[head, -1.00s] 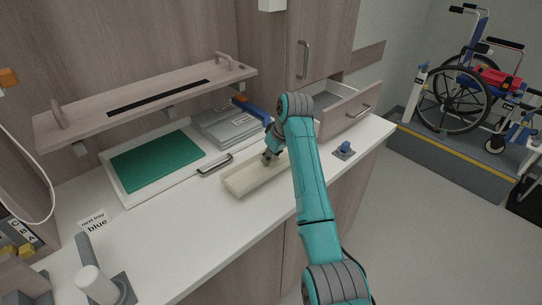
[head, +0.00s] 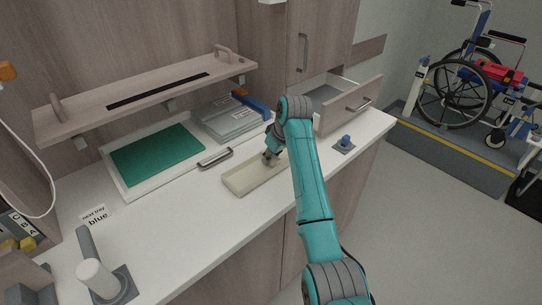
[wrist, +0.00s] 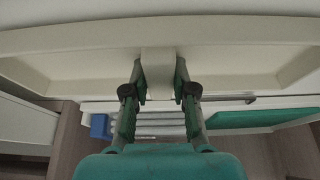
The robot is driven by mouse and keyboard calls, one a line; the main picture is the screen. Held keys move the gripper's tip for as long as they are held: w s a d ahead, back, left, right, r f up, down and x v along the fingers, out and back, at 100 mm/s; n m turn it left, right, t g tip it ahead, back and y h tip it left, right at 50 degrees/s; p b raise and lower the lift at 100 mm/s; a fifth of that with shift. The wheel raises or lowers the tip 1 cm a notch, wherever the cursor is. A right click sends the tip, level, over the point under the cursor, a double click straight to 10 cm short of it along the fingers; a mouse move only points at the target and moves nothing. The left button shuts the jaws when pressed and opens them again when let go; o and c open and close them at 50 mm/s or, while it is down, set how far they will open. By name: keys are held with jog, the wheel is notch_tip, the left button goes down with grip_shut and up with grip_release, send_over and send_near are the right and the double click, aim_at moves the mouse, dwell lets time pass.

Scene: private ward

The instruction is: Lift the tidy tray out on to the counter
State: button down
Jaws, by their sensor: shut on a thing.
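The tidy tray (head: 238,184) is a shallow, cream, oblong tray on the white counter (head: 196,215), near its front edge. My gripper (head: 270,156) is at the tray's right part, with my teal arm reaching over from the front. In the wrist view the tray (wrist: 60,62) spans the picture, and my gripper (wrist: 159,85) is shut on a cream upright part in its middle. The tray looks level and at or very near the counter top; any small gap under it cannot be made out. My arm hides part of the tray's right end.
Behind the tray are a bar handle (head: 215,159), a green mat (head: 157,155) in a white surround and a grey case (head: 228,120). A drawer (head: 350,106) stands open at the back right. A blue-knobbed block (head: 345,144) sits right.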

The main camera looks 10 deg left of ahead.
jog(key=shift+f, duration=0.35)
dwell(0.3)
jog(key=c, duration=0.9)
grip_release()
jog(key=shift+o, duration=0.2)
jog(key=v, duration=1.2)
